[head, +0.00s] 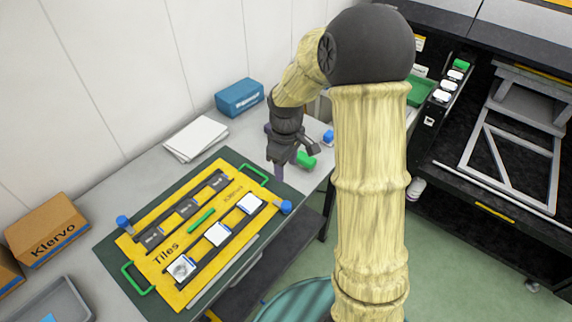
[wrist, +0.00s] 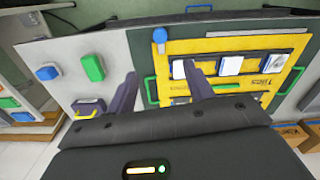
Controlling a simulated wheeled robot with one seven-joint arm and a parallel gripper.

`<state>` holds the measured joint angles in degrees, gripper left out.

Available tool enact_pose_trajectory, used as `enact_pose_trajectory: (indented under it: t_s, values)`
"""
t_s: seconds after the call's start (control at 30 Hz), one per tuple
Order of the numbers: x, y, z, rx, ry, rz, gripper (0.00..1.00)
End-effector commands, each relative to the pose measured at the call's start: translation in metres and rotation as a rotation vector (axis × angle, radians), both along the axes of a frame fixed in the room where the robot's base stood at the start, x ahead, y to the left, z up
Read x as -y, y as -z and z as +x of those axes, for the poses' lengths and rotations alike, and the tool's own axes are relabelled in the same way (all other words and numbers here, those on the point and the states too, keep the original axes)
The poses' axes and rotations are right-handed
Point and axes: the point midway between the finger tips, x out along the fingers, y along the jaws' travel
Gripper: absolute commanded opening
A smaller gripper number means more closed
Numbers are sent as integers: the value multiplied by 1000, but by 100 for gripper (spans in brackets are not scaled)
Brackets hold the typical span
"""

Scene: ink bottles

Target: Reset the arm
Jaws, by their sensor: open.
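My gripper (head: 296,160) is open and hangs from my arm over the grey table, beyond the right end of the yellow "Tiles" board (head: 172,253). In the wrist view its two fingers (wrist: 163,88) are spread apart with nothing between them. A green piece (head: 306,160) and a blue piece (head: 328,137) lie on the table close to the gripper. In the wrist view the green piece (wrist: 93,67) and the blue piece (wrist: 47,73) are left of the fingers, apart from them.
The board has green handles, blue knobs and white tiles in a dark strip. White paper (head: 196,138), a blue box (head: 239,96) and a cardboard box (head: 47,230) stand along the wall. A black shelf unit (head: 480,150) is at the right.

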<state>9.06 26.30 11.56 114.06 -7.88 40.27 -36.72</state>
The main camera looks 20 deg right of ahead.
Motion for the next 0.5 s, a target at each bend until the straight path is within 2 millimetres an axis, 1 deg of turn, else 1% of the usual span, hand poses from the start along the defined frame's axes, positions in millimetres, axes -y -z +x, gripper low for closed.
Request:
enact_pose_trajectory:
  t_s: [0.37,0.5]
  values:
    - [0,0,0,0,0,0,52]
    - [-1,-3,-6,11,30,-2,52]
